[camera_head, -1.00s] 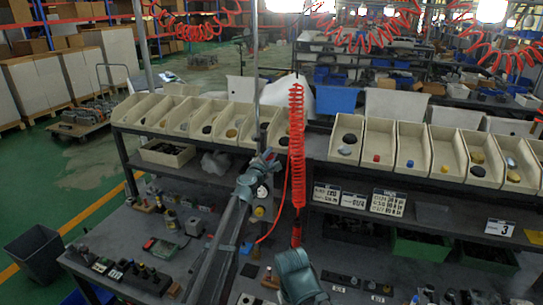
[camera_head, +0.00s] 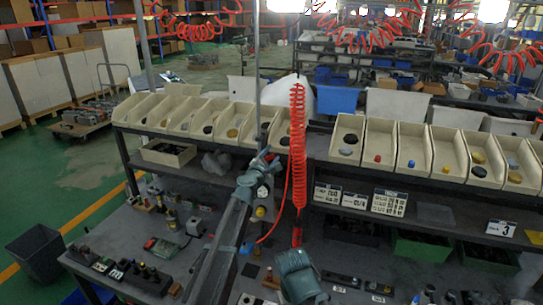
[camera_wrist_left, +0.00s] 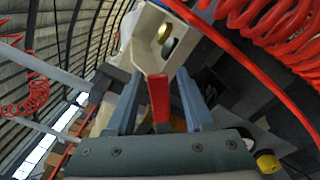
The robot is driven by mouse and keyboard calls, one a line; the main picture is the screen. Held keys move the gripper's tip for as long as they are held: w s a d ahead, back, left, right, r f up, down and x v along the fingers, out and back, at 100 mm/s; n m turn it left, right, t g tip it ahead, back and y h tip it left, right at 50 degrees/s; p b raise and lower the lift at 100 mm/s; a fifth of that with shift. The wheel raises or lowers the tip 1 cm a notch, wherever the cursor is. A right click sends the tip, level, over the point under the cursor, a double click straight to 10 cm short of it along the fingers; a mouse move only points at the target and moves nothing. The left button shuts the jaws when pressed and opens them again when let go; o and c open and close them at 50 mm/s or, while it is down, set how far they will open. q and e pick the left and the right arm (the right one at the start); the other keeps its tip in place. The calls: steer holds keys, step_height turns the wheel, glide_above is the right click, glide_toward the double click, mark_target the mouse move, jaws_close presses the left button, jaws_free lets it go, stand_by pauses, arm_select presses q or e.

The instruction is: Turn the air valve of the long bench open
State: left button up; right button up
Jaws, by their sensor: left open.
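My left gripper (camera_head: 263,158) is at the front of the shelf beside the thin grey upright post. In the left wrist view its two blue-grey fingers (camera_wrist_left: 160,98) are apart. A flat red lever (camera_wrist_left: 158,97), which looks like the air valve's handle, stands between the fingers, with a gap showing on each side. The valve body is hidden behind the gripper, and I cannot make out the lever in the head view. A round gauge-like part (camera_head: 262,191) and a yellow-faced part (camera_head: 260,211) sit just below the gripper.
A red coiled hose (camera_head: 297,140) hangs just right of the left gripper, and a thin red hose loops beside it. Cream bins (camera_head: 412,150) line the shelf above. Small parts crowd the bench top (camera_head: 110,232) below.

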arm_select(q)
steer(key=v, duration=1.3)
steer(key=shift+s, duration=0.2)
